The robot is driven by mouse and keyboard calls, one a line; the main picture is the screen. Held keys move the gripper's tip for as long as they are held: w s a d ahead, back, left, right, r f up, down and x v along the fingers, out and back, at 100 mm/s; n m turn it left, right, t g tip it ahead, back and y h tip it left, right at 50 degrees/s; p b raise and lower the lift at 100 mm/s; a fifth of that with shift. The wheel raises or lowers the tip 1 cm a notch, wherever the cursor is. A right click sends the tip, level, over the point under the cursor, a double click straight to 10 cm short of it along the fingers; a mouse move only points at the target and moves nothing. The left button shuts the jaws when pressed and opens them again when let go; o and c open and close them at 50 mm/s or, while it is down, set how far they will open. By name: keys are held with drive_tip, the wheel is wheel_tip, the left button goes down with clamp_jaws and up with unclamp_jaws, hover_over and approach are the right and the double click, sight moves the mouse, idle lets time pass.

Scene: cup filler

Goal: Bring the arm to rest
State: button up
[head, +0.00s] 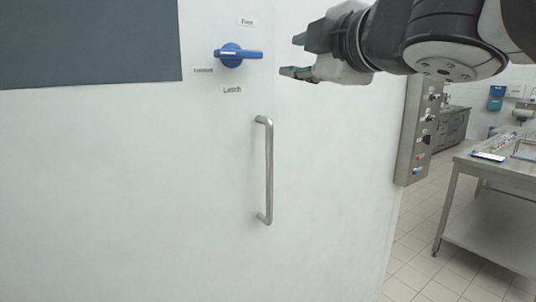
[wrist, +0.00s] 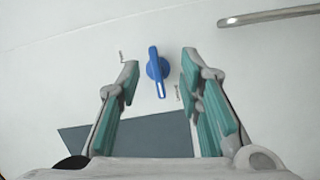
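My gripper (head: 289,56) is at the upper right of the head view, extended toward the left from my arm. Its fingers are apart and hold nothing. In the wrist view, my gripper (wrist: 160,75) shows its two teal-padded fingers spread wide. A blue rotary handle (head: 238,55) on the white panel lies to the left of the fingertips in the head view, with a gap between. In the wrist view the blue handle (wrist: 157,70) appears between the fingertips, and neither finger visibly touches it.
Small labels surround the handle. A vertical metal door handle (head: 268,170) is below my gripper, on the white panel (head: 130,190). A dark panel (head: 90,40) is at upper left. A control box (head: 418,130) and a steel table (head: 490,170) stand at right, with tiled floor between.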

drive_tip(key=s+d+f+m+g+h+p, duration=0.2)
drive_tip(key=s+d+f+m+g+h, duration=0.15)
drive_tip(key=s+d+f+m, duration=0.3)
drive_tip(key=s+d+f+m+g+h+p, duration=0.2)
drive_tip(key=s+d+f+m+h, duration=0.35)
drive_tip(key=d, duration=0.45)
drive_tip(key=s+a+f+m+g+y+p, duration=0.2)
drive_tip(key=s+f+m+g, duration=0.4)
drive_tip(key=s+f, duration=0.5)
drive_tip(key=s+m+p, duration=0.1)
drive_tip(key=s+m, duration=0.1)
drive_tip(key=s, duration=0.2)
drive_tip(key=shift+a+f+g+y, duration=0.15)
drive_tip(key=shift+f+g+y, duration=0.15)
drive_tip(key=shift+f+g, duration=0.05)
